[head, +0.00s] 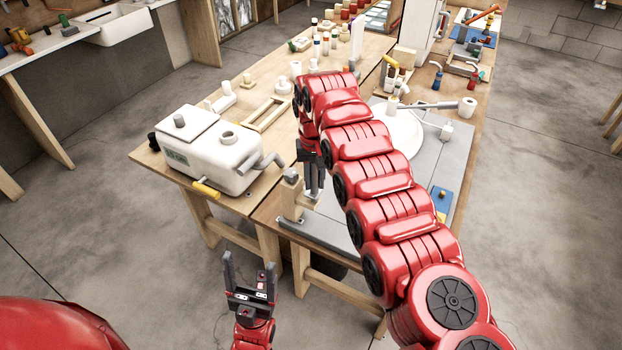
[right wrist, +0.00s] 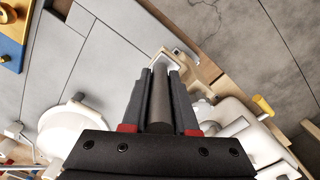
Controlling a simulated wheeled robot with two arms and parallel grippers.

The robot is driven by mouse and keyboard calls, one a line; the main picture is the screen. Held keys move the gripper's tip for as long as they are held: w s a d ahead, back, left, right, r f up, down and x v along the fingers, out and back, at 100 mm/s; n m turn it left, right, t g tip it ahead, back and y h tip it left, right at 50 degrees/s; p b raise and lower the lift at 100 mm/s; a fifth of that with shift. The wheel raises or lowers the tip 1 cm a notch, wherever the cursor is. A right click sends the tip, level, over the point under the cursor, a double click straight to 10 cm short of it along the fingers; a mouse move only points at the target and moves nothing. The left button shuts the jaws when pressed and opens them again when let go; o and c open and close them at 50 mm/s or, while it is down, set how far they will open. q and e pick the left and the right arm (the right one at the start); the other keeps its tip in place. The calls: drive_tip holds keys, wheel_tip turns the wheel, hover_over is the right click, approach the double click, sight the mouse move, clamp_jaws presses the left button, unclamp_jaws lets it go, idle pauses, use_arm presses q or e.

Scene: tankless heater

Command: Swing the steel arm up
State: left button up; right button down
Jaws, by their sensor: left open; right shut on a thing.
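The steel arm (right wrist: 160,98) is a dark grey round bar. In the right wrist view it lies between the two fingers of my right gripper (right wrist: 160,85), which is shut on it. The bar's far end reaches a pale block with a light grey top, near the bench edge. In the head view my right gripper (head: 314,182) points down beside a tan post with a grey head (head: 291,177); my fingers hide most of the bar there. My left gripper (head: 249,268) is open and empty, low in front of the bench.
A white box (head: 205,150) with a grey spout and yellow handle (head: 206,189) stands left of the post. A round white dish (head: 402,133) sits on the grey board, partly behind my right arm. Bottles and wooden parts crowd the bench's far end.

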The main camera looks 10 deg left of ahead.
drive_tip(key=shift+s+f, duration=0.15)
drive_tip(key=shift+f, duration=0.1)
drive_tip(key=c, duration=0.9)
unclamp_jaws()
drive_tip(key=shift+o, duration=1.1)
drive_tip(key=shift+r, duration=0.1)
drive_tip(key=shift+r, duration=0.1)
